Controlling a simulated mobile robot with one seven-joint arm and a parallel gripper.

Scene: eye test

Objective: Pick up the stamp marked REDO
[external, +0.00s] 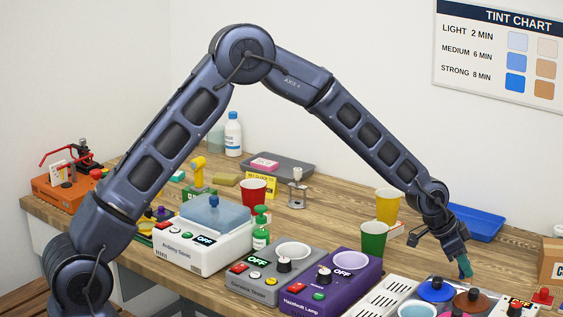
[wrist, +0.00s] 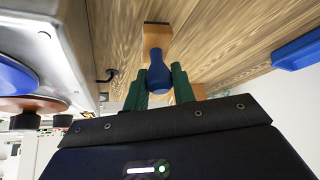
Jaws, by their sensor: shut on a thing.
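My gripper (external: 463,266) hangs at the right, near the lidded pots, with its green fingers pointing down. In the wrist view my gripper (wrist: 159,85) has its two fingers on either side of the blue handle of a stamp (wrist: 157,72), shut on it. The stamp has a wooden block and a dark edge at its far end. No lettering shows on it, so I cannot tell whether it is the one marked REDO. In the external view I cannot make out the held stamp. No REDO marking is readable in either view.
A blue-lidded pot (external: 436,290) and a brown-lidded pot (external: 474,300) stand below my gripper. A blue tray (external: 475,222) lies behind it. A green cup (external: 373,241) and a purple lamp box (external: 333,287) stand left. A cardboard box (external: 553,258) is at the right edge.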

